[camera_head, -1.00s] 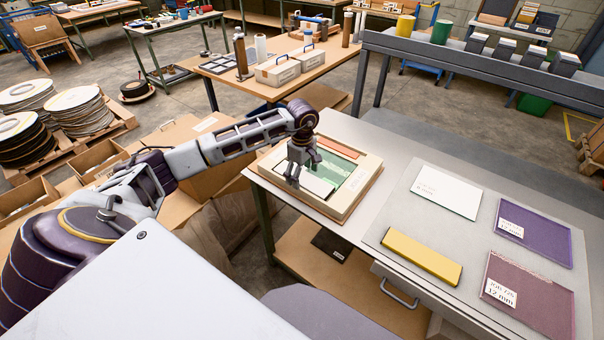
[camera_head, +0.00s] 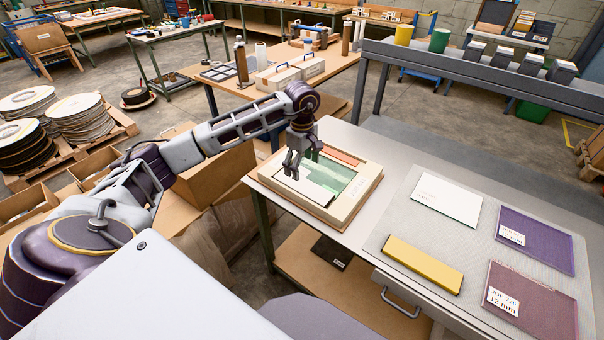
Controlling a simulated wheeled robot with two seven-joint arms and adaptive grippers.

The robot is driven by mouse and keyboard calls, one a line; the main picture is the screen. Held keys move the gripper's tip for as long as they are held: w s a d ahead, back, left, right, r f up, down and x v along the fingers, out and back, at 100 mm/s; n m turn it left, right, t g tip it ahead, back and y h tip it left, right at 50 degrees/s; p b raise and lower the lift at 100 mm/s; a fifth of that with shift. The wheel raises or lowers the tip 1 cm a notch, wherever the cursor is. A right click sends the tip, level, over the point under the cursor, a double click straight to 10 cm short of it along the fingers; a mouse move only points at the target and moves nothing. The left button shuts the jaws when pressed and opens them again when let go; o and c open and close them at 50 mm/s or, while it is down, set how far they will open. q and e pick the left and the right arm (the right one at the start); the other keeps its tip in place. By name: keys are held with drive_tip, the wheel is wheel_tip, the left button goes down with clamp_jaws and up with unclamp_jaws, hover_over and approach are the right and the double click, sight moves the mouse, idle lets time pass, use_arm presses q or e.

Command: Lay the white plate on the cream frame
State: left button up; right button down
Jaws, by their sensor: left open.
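The cream frame (camera_head: 341,213) sits at the left end of the grey table. Inside it lie a green pane (camera_head: 333,172), an orange-red strip (camera_head: 341,156) and a smaller white piece (camera_head: 312,190) along its near-left side. A larger white plate (camera_head: 447,198) with faint print at its left end lies flat on the grey mat, to the right of the frame. My left gripper (camera_head: 291,171) is open, pointing down over the left part of the frame, close to the white piece, and holds nothing that I can see. It hides part of the frame's left side. My right gripper is not in view.
A yellow bar (camera_head: 422,264), a purple plate (camera_head: 535,240) and a mauve plate (camera_head: 532,300) lie on the mat. A raised grey shelf (camera_head: 480,72) with several dark blocks runs behind. Bare table lies between frame and mat.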

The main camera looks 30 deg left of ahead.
use_arm(q)
drive_tip(key=shift+r, duration=2.35)
